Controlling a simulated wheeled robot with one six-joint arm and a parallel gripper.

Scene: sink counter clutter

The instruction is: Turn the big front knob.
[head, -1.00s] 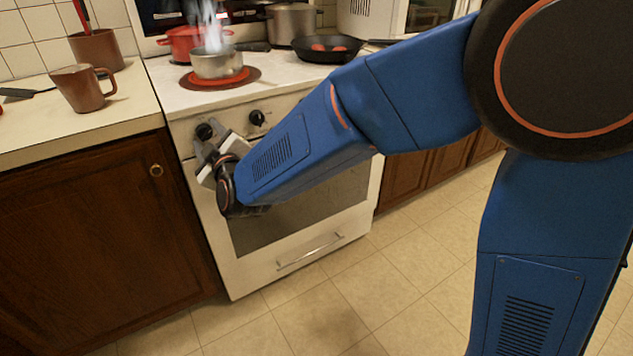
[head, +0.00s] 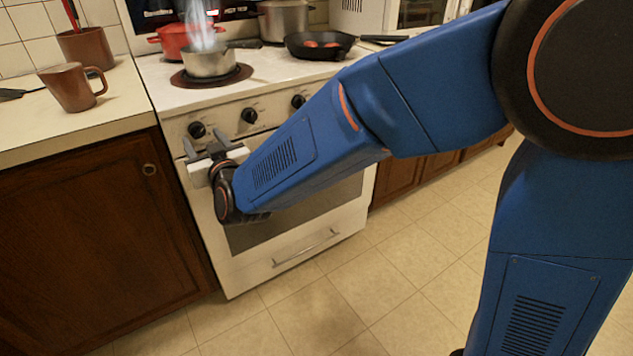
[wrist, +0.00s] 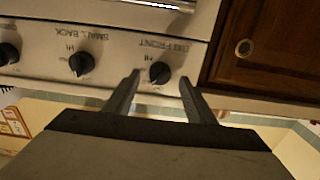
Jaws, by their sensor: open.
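The big front knob (head: 196,130) is the leftmost black knob on the white stove's front panel. In the wrist view the big front knob (wrist: 160,72) sits under an upside-down "BIG FRONT" label, between and beyond my fingertips. My gripper (head: 204,143) is open and empty, just in front of and below this knob, apart from it. In the wrist view my gripper's fingers (wrist: 159,79) point toward the panel on either side of the knob.
The small back knob (wrist: 80,63) is beside it, with another black knob (head: 298,101) further right. A red pot (head: 173,40), a tall pot (head: 284,20) and a black skillet (head: 318,46) stand on the stove. A brown mug (head: 70,88) is on the left counter.

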